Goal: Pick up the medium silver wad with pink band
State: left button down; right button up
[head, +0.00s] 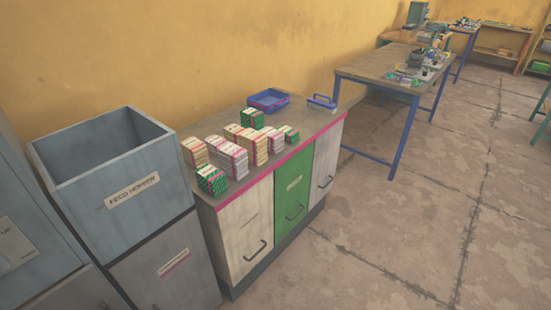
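Several wads stand on the top of the low cabinet (287,158) in the head view. Two pale silver-looking wads with pink bands stand out: a taller one (232,160) at the front of the group and a shorter one (275,141) toward the right, beside a small green wad (291,133). Which of them is the medium size is hard to tell at this distance. Cream wads (254,147) stand between and behind them. Another green wad (212,180) is at the front left corner. Neither of my grippers is in view.
A grey feed hopper (115,215) rises beside the cabinet's left end. A blue tray (268,99) and a blue-handled item (321,102) sit at the cabinet's far end. A blue-legged table (375,66) stands beyond. The floor (410,220) to the right is clear.

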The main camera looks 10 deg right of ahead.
aim_at(276, 139)
jog(key=u, duration=0.45)
jog(key=k, duration=0.3)
jog(key=z, duration=1.35)
jog(key=i, duration=1.35)
jog(key=u, duration=1)
jog(key=i, duration=0.65)
jog(key=u, duration=0.6)
